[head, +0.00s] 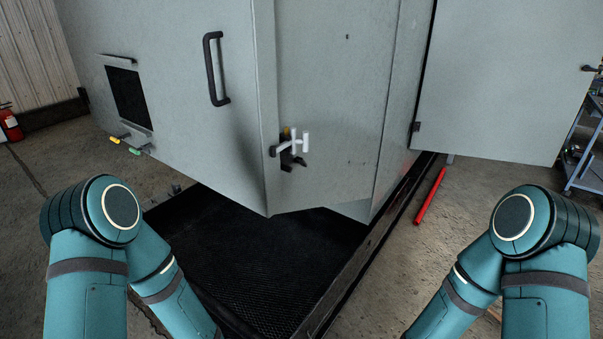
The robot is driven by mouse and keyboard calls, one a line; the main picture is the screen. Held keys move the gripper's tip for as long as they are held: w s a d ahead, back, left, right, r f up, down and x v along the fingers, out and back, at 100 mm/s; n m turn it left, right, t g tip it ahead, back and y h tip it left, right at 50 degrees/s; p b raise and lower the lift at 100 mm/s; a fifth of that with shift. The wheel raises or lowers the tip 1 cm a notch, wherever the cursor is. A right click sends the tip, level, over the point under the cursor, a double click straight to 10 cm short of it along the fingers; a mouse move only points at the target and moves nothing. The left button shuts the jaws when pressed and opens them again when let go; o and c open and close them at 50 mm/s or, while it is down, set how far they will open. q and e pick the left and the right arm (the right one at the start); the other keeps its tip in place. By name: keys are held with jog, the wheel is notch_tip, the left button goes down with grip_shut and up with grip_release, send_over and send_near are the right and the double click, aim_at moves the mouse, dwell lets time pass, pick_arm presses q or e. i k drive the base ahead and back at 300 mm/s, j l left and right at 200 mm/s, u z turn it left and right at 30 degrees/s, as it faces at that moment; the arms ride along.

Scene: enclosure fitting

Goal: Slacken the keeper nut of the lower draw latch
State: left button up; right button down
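A draw latch (300,143) with a pale T-shaped handle and dark metal parts sits low on the grey enclosure (335,90), by the vertical edge below the door handle. A small yellow-orange piece shows at its top; I cannot tell whether this is the keeper nut. The nut is too small to make out. Only one draw latch is in view. Both of my arms show as teal elbows at the lower left and lower right, well apart from the latch. Both grippers are out of the picture.
A black bar handle (213,69) stands out from the enclosure's left panel. A grey door (507,80) stands at the right. A black mesh mat (265,265) lies below the enclosure, and a red bar (430,195) lies on the floor. A blue shelf unit (583,150) stands at far right.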

aim_at(300, 160)
jog(key=k+j+u, duration=0.15)
jog(key=k, duration=0.75)
jog(key=k+u, duration=0.1)
jog(key=u, duration=1.85)
jog(key=l+u, duration=0.15)
jog(key=u, duration=0.8)
jog(key=k+l, duration=0.25)
jog(key=l, duration=0.3)
jog(key=k+l, duration=0.2)
jog(key=l, duration=0.4)
jog(key=k+l, duration=0.25)
jog(key=l, duration=0.3)
jog(key=k+l, duration=0.25)
jog(key=l, duration=0.35)
jog(key=k+l, duration=0.25)
jog(key=l, duration=0.35)
jog(key=k+l, duration=0.2)
jog(key=l, duration=0.35)
jog(key=k+l, duration=0.25)
jog(key=l, duration=0.3)
jog(key=k+l, duration=0.25)
jog(key=l, duration=0.35)
